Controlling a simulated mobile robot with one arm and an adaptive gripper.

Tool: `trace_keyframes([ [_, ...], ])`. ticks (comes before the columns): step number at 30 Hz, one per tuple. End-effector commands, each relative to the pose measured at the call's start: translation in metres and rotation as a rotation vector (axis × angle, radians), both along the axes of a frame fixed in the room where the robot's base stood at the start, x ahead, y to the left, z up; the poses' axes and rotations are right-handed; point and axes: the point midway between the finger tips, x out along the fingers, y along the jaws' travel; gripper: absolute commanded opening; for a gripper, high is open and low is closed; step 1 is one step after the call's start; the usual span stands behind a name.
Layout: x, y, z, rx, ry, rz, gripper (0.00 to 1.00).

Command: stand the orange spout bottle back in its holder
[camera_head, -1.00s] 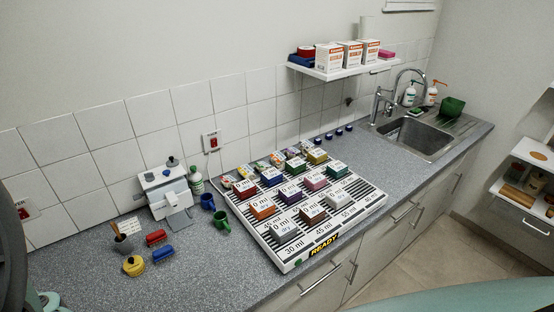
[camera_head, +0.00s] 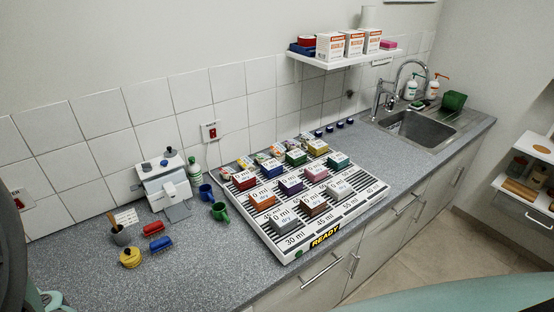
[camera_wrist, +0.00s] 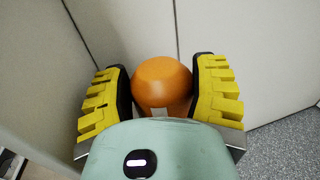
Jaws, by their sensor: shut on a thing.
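In the wrist view an orange rounded body (camera_wrist: 162,84), which I take to be the orange spout bottle, sits between the two yellow ribbed fingers of my gripper (camera_wrist: 163,90). The fingers are closed on its sides. Its lower part is hidden behind my pale green wrist housing, and no spout shows. My gripper and this bottle cannot be made out in the head view. I cannot pick out the bottle's holder for certain in either view.
A white board (camera_head: 291,249) with rows of coloured blocks covers the middle of the counter (camera_head: 190,270). A sink (camera_head: 424,129) is at right.

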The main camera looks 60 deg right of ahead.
Motion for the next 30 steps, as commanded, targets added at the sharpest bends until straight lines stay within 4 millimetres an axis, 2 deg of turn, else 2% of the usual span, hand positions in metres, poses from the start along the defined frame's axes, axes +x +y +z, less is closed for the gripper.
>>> trace_keyframes([
  [30, 0.001, -0.001, -0.01, 0.003, -0.003, -0.003, 0.26],
])
